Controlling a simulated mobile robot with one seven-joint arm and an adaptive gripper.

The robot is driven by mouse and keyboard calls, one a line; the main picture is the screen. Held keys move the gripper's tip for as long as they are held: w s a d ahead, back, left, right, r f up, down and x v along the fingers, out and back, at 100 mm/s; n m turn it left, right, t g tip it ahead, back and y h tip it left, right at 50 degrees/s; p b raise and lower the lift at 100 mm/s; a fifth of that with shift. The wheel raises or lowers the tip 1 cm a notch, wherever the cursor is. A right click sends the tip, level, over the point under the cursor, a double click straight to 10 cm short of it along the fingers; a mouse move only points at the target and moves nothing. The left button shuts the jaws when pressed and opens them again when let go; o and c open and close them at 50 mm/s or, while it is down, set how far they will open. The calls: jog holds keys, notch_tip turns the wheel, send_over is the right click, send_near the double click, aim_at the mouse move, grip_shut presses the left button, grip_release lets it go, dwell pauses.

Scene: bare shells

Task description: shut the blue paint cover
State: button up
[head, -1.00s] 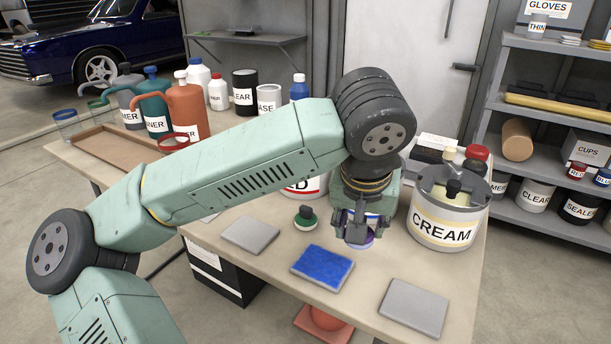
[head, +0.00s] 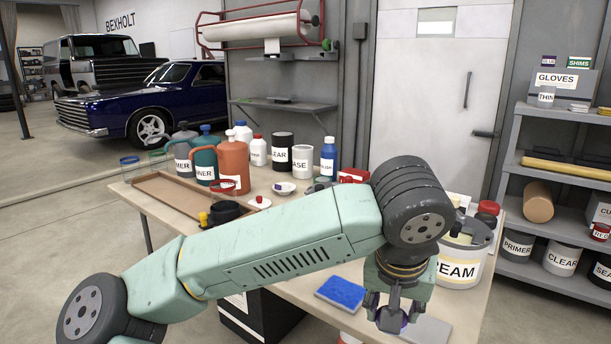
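My gripper (head: 390,318) points down over the front right of the workbench, just right of the blue pad (head: 341,293) and above a grey pad (head: 428,330). A small purple piece (head: 405,320) shows at its fingertips. I cannot tell whether the fingers are closed on it. I do not see a can labelled as blue paint on the bench; my arm hides part of the middle of the bench. The CREAM can (head: 460,268) stands right of my gripper with dark and grey parts on top.
A brown tray (head: 190,204) and several bottles and cans, including an orange jug (head: 233,162), stand at the bench's back left. A blue bottle (head: 328,158) is at the back. Grey shelves (head: 512,160) with cans stand at the right.

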jog(key=shift+s, duration=0.35)
jog(key=w+a+f+n, duration=0.1)
jog(key=w+a+f, duration=0.2)
jog(key=f, duration=1.3)
jog(key=w+a+f+n+y, duration=0.1)
jog(key=w+a+f, duration=0.3)
jog(key=f, duration=1.2)
jog(key=w+a+f+n, duration=0.2)
jog(key=a+f, duration=0.4)
jog(key=f, duration=1)
jog(key=shift+w+a+y, duration=0.25)
jog(key=shift+w+y, duration=0.05)
jog(key=shift+w, duration=0.4)
jog(key=shift+f, duration=0.1)
jog(key=shift+f, duration=0.1)
